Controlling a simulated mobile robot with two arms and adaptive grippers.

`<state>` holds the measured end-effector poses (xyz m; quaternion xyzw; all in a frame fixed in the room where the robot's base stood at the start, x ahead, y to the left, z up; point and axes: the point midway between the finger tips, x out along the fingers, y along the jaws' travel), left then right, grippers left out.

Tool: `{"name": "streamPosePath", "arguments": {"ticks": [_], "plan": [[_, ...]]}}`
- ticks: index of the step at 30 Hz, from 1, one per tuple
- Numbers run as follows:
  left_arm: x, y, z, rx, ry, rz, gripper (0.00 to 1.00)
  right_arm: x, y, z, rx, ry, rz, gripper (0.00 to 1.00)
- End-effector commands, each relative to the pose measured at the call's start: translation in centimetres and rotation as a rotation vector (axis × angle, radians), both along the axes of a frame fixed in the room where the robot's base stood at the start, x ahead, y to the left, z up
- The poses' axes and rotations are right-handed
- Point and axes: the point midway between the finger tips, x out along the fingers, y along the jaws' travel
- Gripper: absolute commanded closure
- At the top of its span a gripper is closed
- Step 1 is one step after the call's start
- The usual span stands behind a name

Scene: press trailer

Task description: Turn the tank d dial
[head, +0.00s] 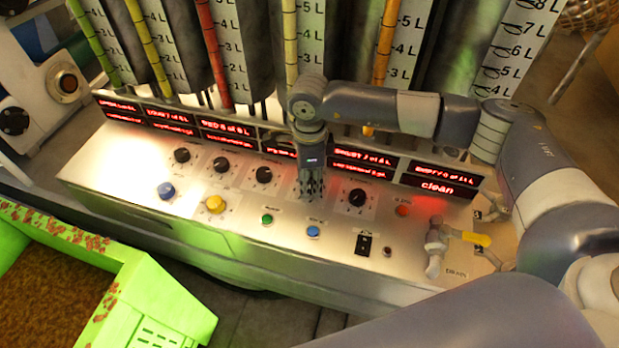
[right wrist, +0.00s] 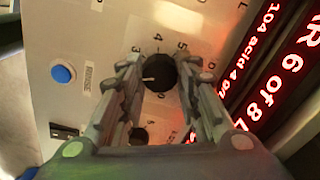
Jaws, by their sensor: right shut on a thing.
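The tank d dial (right wrist: 158,72) is a round black knob with a pale pointer mark, ringed by printed numbers; a letter D is printed beside it in the right wrist view. My right gripper (head: 311,190) comes down on the metal control panel (head: 130,165) from above, over the fourth spot in the dial row, and hides the dial in the head view. In the right wrist view its fingers (right wrist: 158,64) stand on both sides of the dial, shut on it. My left gripper is not in view.
Other black dials (head: 264,174) (head: 357,197) flank the gripper. A green button (head: 267,219), a blue button (head: 313,231) and a black switch (head: 363,243) sit in front. Red displays (head: 364,160) and tall level scales stand behind. A drain valve (head: 436,246) is at right, a green bin (head: 150,290) at lower left.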

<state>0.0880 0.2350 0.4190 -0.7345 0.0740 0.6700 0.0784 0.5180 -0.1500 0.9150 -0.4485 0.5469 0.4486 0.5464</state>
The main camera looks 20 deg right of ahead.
Motion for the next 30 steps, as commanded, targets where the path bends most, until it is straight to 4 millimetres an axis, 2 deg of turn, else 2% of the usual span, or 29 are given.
{"name": "streamPosePath", "arguments": {"ticks": [8, 21, 30], "plan": [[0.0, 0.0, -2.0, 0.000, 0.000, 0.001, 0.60, 0.1, 0.0, -0.3, 0.001, -0.003, 0.089, 0.93], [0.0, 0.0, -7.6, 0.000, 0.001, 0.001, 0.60, 0.2, 0.0, -0.5, 0.000, -0.006, 0.442, 0.93], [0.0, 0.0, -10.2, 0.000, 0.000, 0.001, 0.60, 0.1, 0.0, -0.3, 0.001, -0.004, 0.652, 0.93]]}}
